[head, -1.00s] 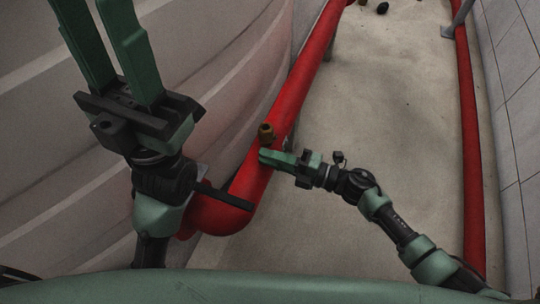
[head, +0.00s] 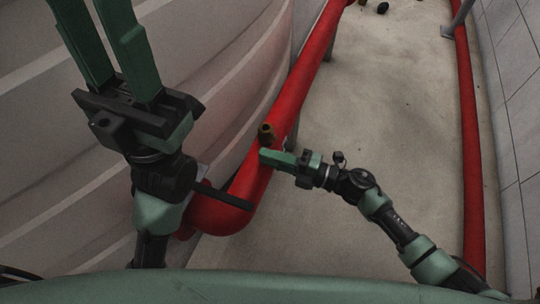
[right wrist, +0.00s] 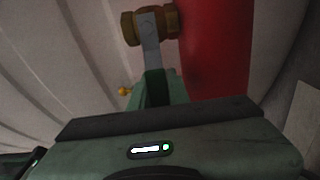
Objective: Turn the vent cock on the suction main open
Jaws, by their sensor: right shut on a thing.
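The suction main is a red pipe (head: 290,100) running along the pale wall in the head view; it also shows in the right wrist view (right wrist: 215,50). The brass vent cock (head: 266,132) sticks out from its side, and in the right wrist view its brass body (right wrist: 132,28) meets the pipe. A flat grey lever (right wrist: 150,38) runs from the cock down to my right gripper. My right gripper (head: 264,157) is shut on the lever's end, which its fingers (right wrist: 156,84) hide. My left gripper (head: 88,12) is open and empty, raised at the upper left.
A second red pipe (head: 470,140) runs along the tiled wall on the right. The concrete floor (head: 390,110) between the pipes is mostly clear. Small dark objects (head: 382,8) lie at the far end. A small yellow-orange thing (right wrist: 125,90) shows beyond the gripper.

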